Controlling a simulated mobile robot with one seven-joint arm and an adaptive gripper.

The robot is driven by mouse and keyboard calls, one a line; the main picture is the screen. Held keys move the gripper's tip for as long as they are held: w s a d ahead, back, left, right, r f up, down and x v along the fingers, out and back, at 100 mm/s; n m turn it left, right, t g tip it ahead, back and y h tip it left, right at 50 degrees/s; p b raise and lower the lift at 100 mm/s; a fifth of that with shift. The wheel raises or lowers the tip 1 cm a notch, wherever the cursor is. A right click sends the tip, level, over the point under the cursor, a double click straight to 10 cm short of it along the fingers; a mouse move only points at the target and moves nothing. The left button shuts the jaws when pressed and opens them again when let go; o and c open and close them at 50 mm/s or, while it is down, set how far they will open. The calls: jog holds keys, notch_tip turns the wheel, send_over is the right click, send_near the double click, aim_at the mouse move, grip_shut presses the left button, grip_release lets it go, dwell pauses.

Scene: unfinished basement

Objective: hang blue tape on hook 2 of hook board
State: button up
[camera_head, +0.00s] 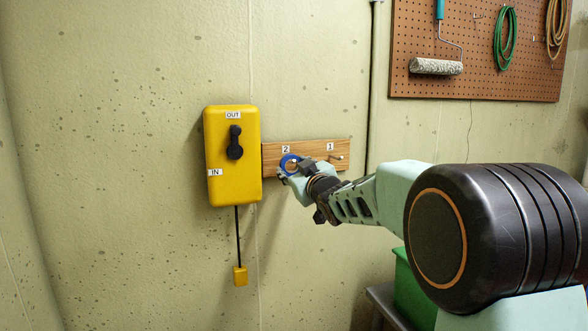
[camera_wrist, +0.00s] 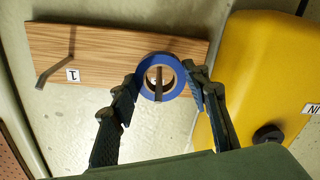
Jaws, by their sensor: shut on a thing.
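The blue tape (camera_head: 285,161) is a ring held in front of the wooden hook board (camera_head: 313,148) on the wall, just below label 2. In the wrist view, my gripper (camera_wrist: 163,76) is shut on the blue tape (camera_wrist: 146,88), a fingertip on each side. A dark hook shows through the ring's hole (camera_wrist: 159,82); I cannot tell whether it passes through or lies behind. Hook 1 (camera_head: 337,157) is bare, and it also shows in the wrist view (camera_wrist: 57,64). The label 2 is hidden in the wrist view.
A yellow box (camera_head: 218,140) with a black handle is mounted close to the board's left end, its cord hanging below. A pegboard (camera_head: 480,78) with a paint roller and cords hangs at the upper right. A green bin (camera_head: 408,290) stands low at the right.

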jog(key=o, duration=1.1)
jog(key=shift+s, duration=0.15)
